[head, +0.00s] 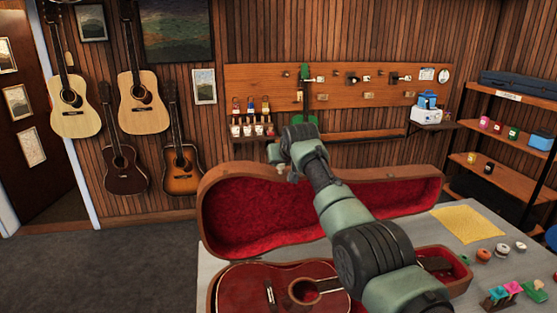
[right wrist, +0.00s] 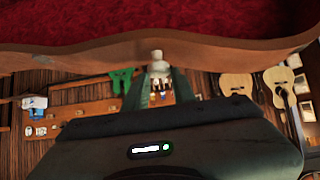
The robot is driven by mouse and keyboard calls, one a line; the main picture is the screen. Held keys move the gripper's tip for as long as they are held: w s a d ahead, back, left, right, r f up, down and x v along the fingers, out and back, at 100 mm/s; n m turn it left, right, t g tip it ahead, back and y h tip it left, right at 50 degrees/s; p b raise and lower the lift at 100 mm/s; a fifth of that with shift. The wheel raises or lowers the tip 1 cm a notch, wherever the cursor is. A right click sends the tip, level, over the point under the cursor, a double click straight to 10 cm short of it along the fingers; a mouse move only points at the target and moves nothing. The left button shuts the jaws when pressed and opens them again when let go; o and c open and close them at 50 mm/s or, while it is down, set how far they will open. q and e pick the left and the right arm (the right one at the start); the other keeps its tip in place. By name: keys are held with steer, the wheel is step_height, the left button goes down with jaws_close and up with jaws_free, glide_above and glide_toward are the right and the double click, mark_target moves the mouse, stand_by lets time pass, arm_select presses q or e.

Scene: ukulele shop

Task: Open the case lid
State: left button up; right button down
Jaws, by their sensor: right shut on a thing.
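The brown case (head: 212,290) lies on the grey table, with a dark red ukulele (head: 252,285) inside. Its lid (head: 245,208), lined in red, stands raised at the back of the case; the lid's edge also crosses the right wrist view (right wrist: 90,52). My right arm reaches across the case and hides part of the lid and the ukulele's neck. My right gripper (head: 281,168) is at the lid's upper edge, shut on a small pale tab there (right wrist: 156,57). My left gripper is in neither view.
On the table to the right are a yellow cloth (head: 467,224), several small round items (head: 484,254) and a small holder with coloured pieces (head: 503,293). A wooden shelf (head: 505,176) stands at the right. Instruments hang on the back wall. Floor at left is clear.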

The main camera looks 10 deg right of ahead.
steer(key=shift+s+f, duration=0.25)
steer(key=shift+f, duration=0.05)
steer(key=c, duration=1.1)
jaws_free()
steer(key=shift+c, duration=0.2)
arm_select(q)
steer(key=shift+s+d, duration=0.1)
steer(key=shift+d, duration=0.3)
arm_select(e)
steer(key=shift+w, duration=0.2)
steer(key=shift+r, duration=0.1)
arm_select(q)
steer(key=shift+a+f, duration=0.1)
arm_select(e)
steer(key=shift+s, duration=0.1)
steer(key=shift+s+r+b, duration=0.3)
steer(key=shift+s+b, duration=0.05)
steer(key=shift+b, duration=0.35)
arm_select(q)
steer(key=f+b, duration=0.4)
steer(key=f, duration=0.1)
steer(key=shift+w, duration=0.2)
arm_select(e)
steer(key=v, duration=0.6)
steer(key=shift+s+r, duration=0.25)
steer(key=shift+s, duration=0.05)
